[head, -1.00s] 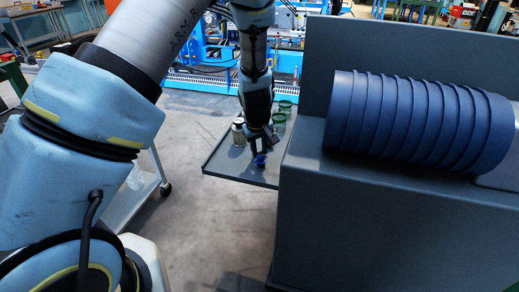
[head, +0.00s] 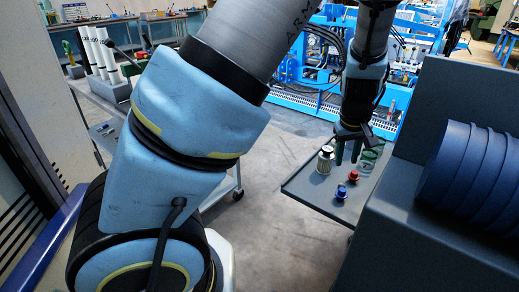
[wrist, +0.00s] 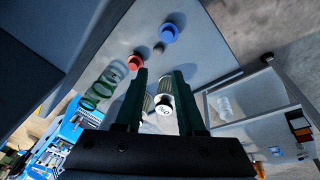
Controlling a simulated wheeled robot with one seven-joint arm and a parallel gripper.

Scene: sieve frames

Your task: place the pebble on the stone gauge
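My gripper (head: 348,153) points down over the grey tray (head: 300,185), its two dark fingers apart. In the wrist view my gripper (wrist: 160,74) is open, and a metal canister (wrist: 164,104) with a white marked top shows between the fingers, not visibly gripped. In the head view the canister (head: 325,160) stands just left of the fingers. A small dark grey lump (wrist: 159,47), possibly the pebble, lies between a red round piece (wrist: 134,62) and a blue round piece (wrist: 169,33). I cannot tell which thing is the stone gauge.
Green glass jars (head: 370,156) stand right of my gripper, near the dark grey housing (head: 400,235) that carries a large blue ribbed drum (head: 475,175). A cart with white upright tubes (head: 100,55) stands at the left. The tray's front left part is bare.

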